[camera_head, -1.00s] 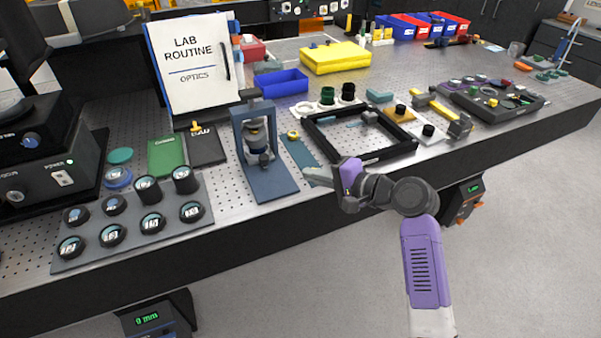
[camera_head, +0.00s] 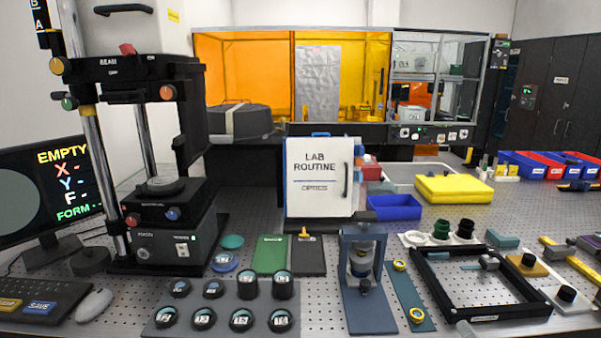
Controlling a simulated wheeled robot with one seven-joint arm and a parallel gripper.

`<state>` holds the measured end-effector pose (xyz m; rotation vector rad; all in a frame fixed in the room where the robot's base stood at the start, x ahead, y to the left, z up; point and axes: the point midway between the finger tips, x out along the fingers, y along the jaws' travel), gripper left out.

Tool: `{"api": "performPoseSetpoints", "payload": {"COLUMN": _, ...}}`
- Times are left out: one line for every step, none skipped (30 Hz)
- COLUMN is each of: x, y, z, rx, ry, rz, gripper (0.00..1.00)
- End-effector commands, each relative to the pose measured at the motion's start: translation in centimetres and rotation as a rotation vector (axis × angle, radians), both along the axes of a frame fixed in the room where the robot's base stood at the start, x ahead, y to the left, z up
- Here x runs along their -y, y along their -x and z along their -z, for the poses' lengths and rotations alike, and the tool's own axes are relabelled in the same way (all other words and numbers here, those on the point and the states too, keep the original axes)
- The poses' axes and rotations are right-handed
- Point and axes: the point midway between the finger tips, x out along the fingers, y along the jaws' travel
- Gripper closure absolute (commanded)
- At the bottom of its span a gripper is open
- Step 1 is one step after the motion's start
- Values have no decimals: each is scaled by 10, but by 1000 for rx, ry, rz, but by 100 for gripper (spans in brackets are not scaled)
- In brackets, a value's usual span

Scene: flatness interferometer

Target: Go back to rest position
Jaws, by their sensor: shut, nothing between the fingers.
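My gripper and arm do not show in the current head view, so their present pose is hidden. The bench (camera_head: 330,240) is a perforated metal top that spans the picture. A black rectangular frame (camera_head: 437,284) lies on it at the lower right, where no part of my arm can be made out for sure.
The interferometer stand (camera_head: 163,225) and a monitor (camera_head: 40,200) are at left. A grey tray (camera_head: 225,318) of round optics, a blue fixture (camera_head: 365,305) and a white lab binder (camera_head: 320,185) stand mid-bench. A yellow case (camera_head: 453,188) and blue bin (camera_head: 394,207) are behind.

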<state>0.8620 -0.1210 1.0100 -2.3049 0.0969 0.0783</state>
Motion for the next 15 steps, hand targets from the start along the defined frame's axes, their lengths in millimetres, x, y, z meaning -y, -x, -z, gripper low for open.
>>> {"api": "performPoseSetpoints", "payload": {"x": -4, "y": 19, "z": 10, "rx": 1, "ry": 59, "rz": 18, "gripper": 100}}
{"api": "performPoseSetpoints", "payload": {"x": -6, "y": 30, "z": 13, "rx": 4, "ry": 97, "rz": 31, "gripper": 100}}
{"api": "performPoseSetpoints", "payload": {"x": -8, "y": 45, "z": 17, "rx": 10, "ry": 149, "rz": 46, "gripper": 100}}
{"api": "performPoseSetpoints", "payload": {"x": -10, "y": 56, "z": 19, "rx": 14, "ry": 187, "rz": 56, "gripper": 100}}
{"api": "performPoseSetpoints", "payload": {"x": -12, "y": 67, "z": 21, "rx": 17, "ry": 223, "rz": 64, "gripper": 100}}
{"api": "performPoseSetpoints", "payload": {"x": -16, "y": 82, "z": 23, "rx": 22, "ry": 273, "rz": 74, "gripper": 100}}
{"api": "performPoseSetpoints", "payload": {"x": -19, "y": 93, "z": 25, "rx": 23, "ry": 308, "rz": 79, "gripper": 100}}
{"api": "performPoseSetpoints", "payload": {"x": -22, "y": 104, "z": 25, "rx": 25, "ry": 342, "rz": 84, "gripper": 100}}
{"api": "performPoseSetpoints", "payload": {"x": -26, "y": 119, "z": 27, "rx": 26, "ry": 387, "rz": 88, "gripper": 100}}
{"api": "performPoseSetpoints", "payload": {"x": -30, "y": 130, "z": 27, "rx": 29, "ry": 419, "rz": 89, "gripper": 100}}
{"api": "performPoseSetpoints", "payload": {"x": -34, "y": 141, "z": 27, "rx": 29, "ry": 450, "rz": 89, "gripper": 100}}
{"api": "performPoseSetpoints", "payload": {"x": -39, "y": 156, "z": 28, "rx": 29, "ry": 490, "rz": 88, "gripper": 100}}
{"api": "performPoseSetpoints", "payload": {"x": -43, "y": 167, "z": 27, "rx": 29, "ry": 521, "rz": 87, "gripper": 100}}
{"api": "performPoseSetpoints", "payload": {"x": -46, "y": 178, "z": 27, "rx": 29, "ry": 549, "rz": 84, "gripper": 100}}
{"api": "performPoseSetpoints", "payload": {"x": -52, "y": 192, "z": 26, "rx": 29, "ry": 586, "rz": 80, "gripper": 100}}
